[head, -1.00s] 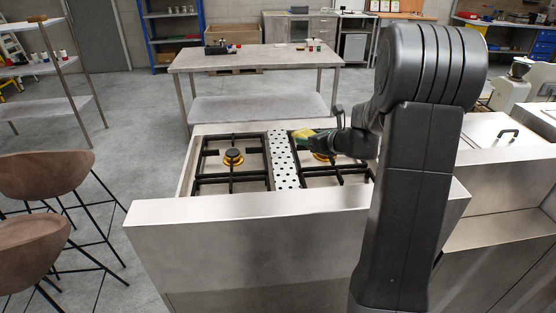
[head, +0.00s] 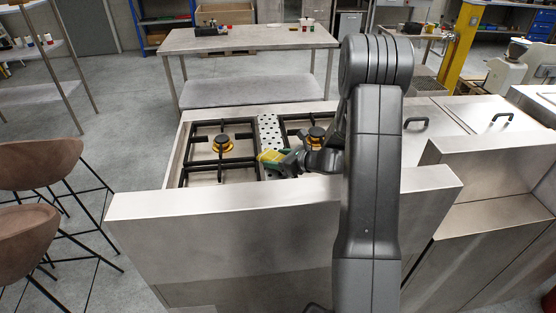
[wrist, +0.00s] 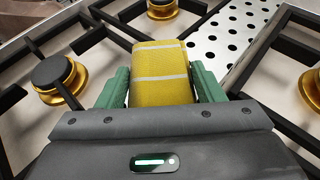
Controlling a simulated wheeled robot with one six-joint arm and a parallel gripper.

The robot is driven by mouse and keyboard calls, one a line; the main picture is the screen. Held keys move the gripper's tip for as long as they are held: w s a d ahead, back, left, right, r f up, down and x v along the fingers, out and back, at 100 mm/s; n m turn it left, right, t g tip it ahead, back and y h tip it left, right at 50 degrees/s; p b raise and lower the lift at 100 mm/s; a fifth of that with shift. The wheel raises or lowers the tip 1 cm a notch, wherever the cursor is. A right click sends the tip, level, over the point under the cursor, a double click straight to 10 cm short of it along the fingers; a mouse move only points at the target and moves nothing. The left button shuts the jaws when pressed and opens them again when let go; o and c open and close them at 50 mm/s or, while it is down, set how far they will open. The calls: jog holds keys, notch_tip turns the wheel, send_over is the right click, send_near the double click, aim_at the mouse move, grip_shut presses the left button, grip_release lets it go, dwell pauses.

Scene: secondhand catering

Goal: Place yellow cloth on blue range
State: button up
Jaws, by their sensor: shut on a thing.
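The yellow cloth (wrist: 160,68), a folded pad with pale stripes, is between the green fingers of my gripper (wrist: 162,88) in the wrist view. My gripper is shut on it. In the head view the cloth (head: 268,157) appears over the near end of the perforated strip on the range. The range (head: 225,170) is steel with black grates and brass-coloured burners; I see no blue on it. I cannot tell whether the cloth touches the grates. My arm hides part of the range's right side.
A raised steel panel (head: 250,200) runs along the range's near side. Steel counters with lids (head: 430,122) continue to the right. A steel table (head: 250,42) stands behind. Brown stools (head: 35,170) stand at the left, with open floor beyond them.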

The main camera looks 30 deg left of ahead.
jog(key=shift+f, duration=0.45)
jog(key=shift+f, duration=0.1)
jog(key=o, duration=1)
jog(key=shift+c, duration=0.2)
jog(key=shift+d, duration=0.1)
jog(key=b+v, duration=0.2)
jog(key=v, duration=1)
